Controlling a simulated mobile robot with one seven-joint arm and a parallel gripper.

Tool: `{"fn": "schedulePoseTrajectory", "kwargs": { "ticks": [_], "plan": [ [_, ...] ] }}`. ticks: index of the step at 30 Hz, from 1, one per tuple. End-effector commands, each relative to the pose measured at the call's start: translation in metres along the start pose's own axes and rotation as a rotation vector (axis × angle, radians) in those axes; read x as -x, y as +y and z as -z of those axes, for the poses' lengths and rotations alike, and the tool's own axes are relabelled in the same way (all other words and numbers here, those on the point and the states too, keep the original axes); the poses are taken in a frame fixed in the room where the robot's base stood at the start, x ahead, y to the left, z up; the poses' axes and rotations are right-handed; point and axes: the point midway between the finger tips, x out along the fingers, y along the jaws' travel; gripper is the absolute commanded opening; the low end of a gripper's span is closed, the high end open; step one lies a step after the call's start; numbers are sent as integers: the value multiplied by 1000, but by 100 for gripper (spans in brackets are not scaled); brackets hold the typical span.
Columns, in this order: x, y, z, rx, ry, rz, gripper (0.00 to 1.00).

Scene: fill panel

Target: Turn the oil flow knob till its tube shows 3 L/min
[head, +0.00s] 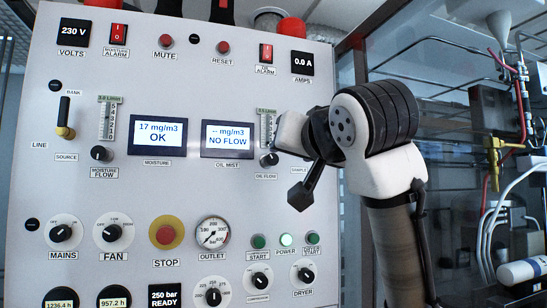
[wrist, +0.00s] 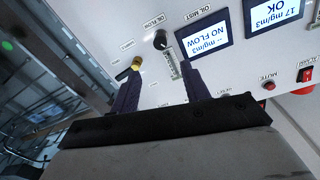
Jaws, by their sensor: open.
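The oil flow knob (head: 268,160) is a small black dial on the white panel, below its upright scaled tube (head: 266,127). The tube is partly covered by my arm, and I cannot read its level. The oil mist display (head: 228,139) beside it reads NO FLOW. In the wrist view, upside down, the knob (wrist: 160,40) lies beyond my fingertips, apart from them, and part of the tube (wrist: 173,66) shows between the fingers. My gripper (wrist: 161,68) is open and empty, in front of the panel. In the head view its fingers are hard to make out.
A yellow-tipped sample handle (wrist: 136,63) sits close to one fingertip in the wrist view. The moisture flow knob (head: 101,153) and moisture display (head: 157,138) are to the left. A red stop button (head: 165,234) and outlet gauge (head: 212,233) are below. Pipes stand at the right.

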Motion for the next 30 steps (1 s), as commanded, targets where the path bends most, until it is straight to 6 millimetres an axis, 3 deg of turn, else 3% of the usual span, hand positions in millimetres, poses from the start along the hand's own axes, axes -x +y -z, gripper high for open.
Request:
{"fn": "schedulePoseTrajectory", "kwargs": {
  "ticks": [12,18,24,30],
  "plan": [
    [-84,-1,4,0,-2,0,46],
    [-116,-1,2,1,0,1,46],
    [-130,-1,0,2,2,2,46],
    [-132,-1,-1,2,2,2,46]
  ]
}}
